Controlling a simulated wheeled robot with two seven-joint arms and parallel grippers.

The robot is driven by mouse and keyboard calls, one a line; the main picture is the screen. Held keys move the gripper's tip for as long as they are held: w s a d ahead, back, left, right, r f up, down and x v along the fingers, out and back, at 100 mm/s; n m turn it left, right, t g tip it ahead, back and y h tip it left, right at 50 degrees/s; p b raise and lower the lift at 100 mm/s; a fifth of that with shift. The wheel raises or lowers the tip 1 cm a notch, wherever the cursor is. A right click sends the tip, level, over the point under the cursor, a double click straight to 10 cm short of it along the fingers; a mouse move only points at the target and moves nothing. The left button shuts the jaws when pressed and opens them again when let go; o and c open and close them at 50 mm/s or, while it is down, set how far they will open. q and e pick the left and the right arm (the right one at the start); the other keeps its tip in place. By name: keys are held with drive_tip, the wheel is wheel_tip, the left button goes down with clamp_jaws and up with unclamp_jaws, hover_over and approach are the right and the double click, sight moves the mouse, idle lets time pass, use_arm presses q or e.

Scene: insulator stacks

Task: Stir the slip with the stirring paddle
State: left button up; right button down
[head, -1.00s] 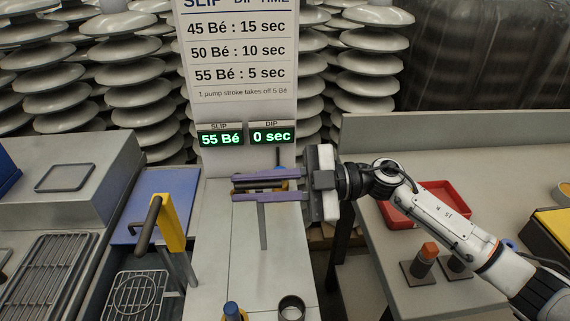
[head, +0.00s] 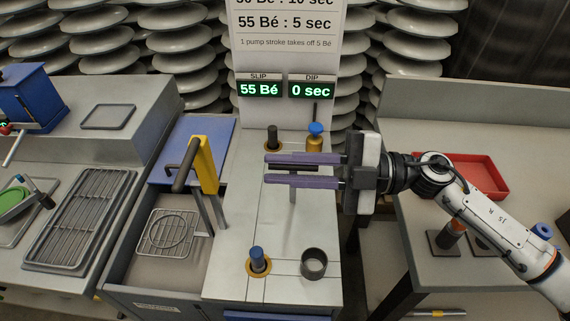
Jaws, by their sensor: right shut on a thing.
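My right gripper (head: 268,170) reaches in from the right over the grey worktop, with its two purple fingers pointing left. It is shut on the stirring paddle (head: 292,194), around the dark crossbar handle. The paddle's thin grey shaft hangs down from the bar in front of the worktop; I cannot tell where its lower end is. The slip itself is not visible. The slip display (head: 259,89) reads 55 Bé, and the dip display (head: 311,90) reads 0 sec. My left gripper is not in view.
A yellow post with a dark handle (head: 206,165) stands left of the paddle, by a blue panel (head: 180,137) and a wire rack (head: 160,238). A blue-topped peg (head: 257,258) and a dark ring (head: 314,263) are on the near worktop. A red tray (head: 478,175) lies right.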

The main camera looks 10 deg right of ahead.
drive_tip(key=c, duration=1.8)
unclamp_jaws()
drive_tip(key=shift+d, duration=0.1)
drive_tip(key=b+v, duration=0.2)
drive_tip(key=v, duration=0.8)
drive_tip(key=shift+d, duration=0.15)
